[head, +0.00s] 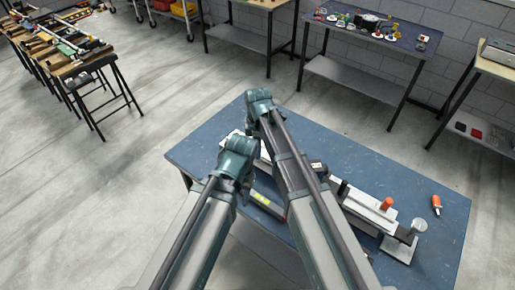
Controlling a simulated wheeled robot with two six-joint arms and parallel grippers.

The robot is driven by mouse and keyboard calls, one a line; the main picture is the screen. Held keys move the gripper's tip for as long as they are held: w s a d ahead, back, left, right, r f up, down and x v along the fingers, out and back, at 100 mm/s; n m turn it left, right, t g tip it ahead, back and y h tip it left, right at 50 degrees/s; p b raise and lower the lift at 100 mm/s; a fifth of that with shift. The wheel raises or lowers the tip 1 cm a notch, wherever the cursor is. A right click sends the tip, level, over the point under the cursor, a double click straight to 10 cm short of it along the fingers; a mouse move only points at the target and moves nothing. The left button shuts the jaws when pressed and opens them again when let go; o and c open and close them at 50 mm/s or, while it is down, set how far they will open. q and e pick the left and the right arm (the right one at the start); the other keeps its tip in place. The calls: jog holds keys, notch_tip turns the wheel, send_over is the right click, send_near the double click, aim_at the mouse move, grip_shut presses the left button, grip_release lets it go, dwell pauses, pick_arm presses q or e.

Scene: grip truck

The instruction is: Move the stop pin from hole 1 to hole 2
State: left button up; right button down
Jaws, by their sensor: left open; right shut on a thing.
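A long pale fixture (372,209) lies across the blue table, running from upper left to lower right. Part of it is behind my arms. An orange knob (386,203) stands upright on its right part, and a black post (343,187) stands left of that. I cannot tell which piece is the stop pin, and holes 1 and 2 cannot be made out. The teal end of my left arm is over the table's left part, and the teal end of my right arm is higher in the picture, near the far edge. Both sets of fingers and what the right one holds are hidden.
The blue table (360,160) has free room at its back. An orange-handled tool (436,205) lies at its right. A bar with a yellow-green label (262,200) lies by the front edge, partly behind my arms. Other benches (380,35) stand along the wall.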

jog(key=shift+r+p, duration=2.8)
jog(key=shift+r, duration=0.25)
pick_arm(q)
notch_tip(320, 180, up, 6)
jog(key=shift+f, duration=0.1)
